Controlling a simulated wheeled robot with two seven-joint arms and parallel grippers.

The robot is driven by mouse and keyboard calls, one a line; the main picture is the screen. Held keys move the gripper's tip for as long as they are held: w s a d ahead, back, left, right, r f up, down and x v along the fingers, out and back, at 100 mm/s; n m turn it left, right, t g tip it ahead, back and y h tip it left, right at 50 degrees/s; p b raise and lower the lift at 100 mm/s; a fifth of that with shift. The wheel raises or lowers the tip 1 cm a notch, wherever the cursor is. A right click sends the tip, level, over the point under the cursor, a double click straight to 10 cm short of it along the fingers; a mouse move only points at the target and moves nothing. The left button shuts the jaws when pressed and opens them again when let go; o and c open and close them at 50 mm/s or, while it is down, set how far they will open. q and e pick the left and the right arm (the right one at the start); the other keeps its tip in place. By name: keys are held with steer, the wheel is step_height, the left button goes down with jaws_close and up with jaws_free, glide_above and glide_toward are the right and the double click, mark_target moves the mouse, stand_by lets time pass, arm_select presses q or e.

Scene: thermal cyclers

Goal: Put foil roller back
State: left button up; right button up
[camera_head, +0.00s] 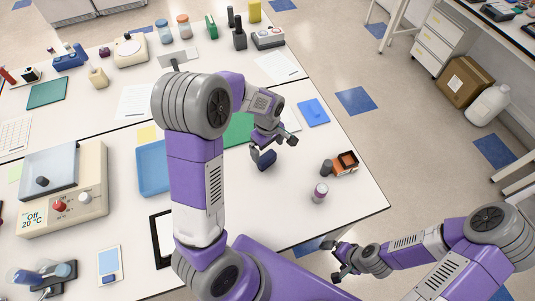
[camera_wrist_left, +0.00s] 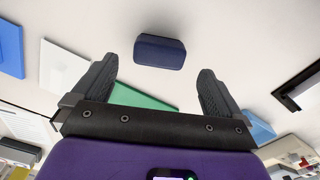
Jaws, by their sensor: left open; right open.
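A dark blue block with rounded edges (camera_head: 266,160) rests on the white bench; I cannot tell for sure that it is the foil roller. In the left wrist view the block (camera_wrist_left: 160,52) lies just beyond and between my fingertips, with no finger touching it there. My left gripper (camera_head: 274,146) is open and empty right above and beside the block; its spread fingers also show in the left wrist view (camera_wrist_left: 158,75). My right gripper (camera_head: 335,262) is open and empty, low off the bench's front right edge.
A small orange and black box (camera_head: 345,163), a dark cylinder (camera_head: 326,168) and a purple-labelled tube (camera_head: 320,192) stand right of the block. A blue pad (camera_head: 313,112) and a green mat (camera_head: 238,130) lie nearby. A thermal unit (camera_head: 88,205) stands at the left.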

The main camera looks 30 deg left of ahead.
mark_target(267, 157)
arm_select(q)
step_height(267, 157, up, 5)
steer(key=shift+r, duration=0.1)
stand_by(0.6)
